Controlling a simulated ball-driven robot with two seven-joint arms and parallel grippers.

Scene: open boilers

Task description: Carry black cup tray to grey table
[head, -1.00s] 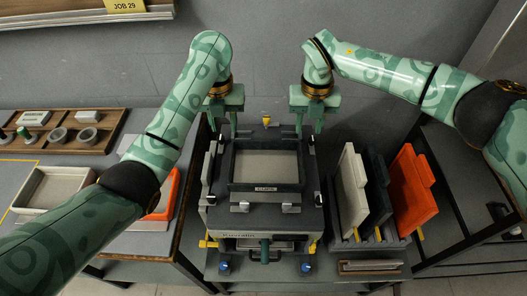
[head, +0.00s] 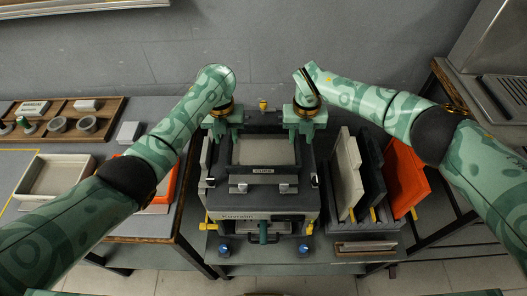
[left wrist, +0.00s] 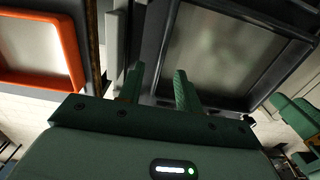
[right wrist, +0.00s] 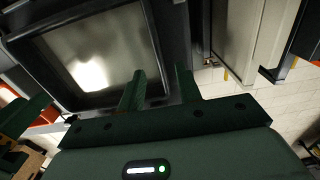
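The black cup tray (head: 264,170), a dark frame around a pale panel with a "CUPS" label on its front, lies level on top of the boiler machine (head: 262,200). My left gripper (left wrist: 158,88) is low at its left side, with its fingers apart and the tray's dark side edge between or close by them. My right gripper (right wrist: 160,90) is likewise at the right side, fingers apart. A grey-topped table (head: 105,148) with a wooden edge stands at the left.
On the left table are a cream tray (head: 30,192), an orange-rimmed tray (head: 171,188) partly behind my left arm, and a wooden rack (head: 75,125) with cups. Upright white, dark and orange panels (head: 405,180) stand in a rack close to the right of the machine.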

